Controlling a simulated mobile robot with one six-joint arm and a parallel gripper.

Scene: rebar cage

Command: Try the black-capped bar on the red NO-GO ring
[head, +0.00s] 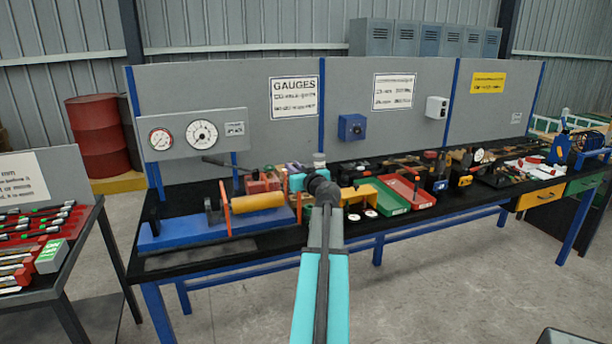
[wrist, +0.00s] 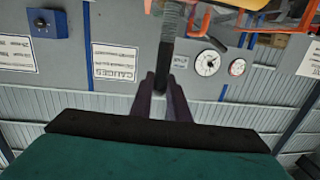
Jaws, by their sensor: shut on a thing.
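My gripper (wrist: 161,84) shows in the wrist view with its two dark fingers close together. It is shut on a ribbed grey bar (wrist: 169,24) with a black end (wrist: 163,76) between the fingers. The bar runs up out of the top of that view. In the head view the turquoise end of my arm is over the bench, behind the orange-yellow roller, and the fingers and bar are too small to make out. I cannot pick out the red NO-GO ring for certain in either view.
The black bench (head: 262,243) is crowded. A gauge panel (head: 196,134) is behind. A tool table (head: 62,280) stands left.

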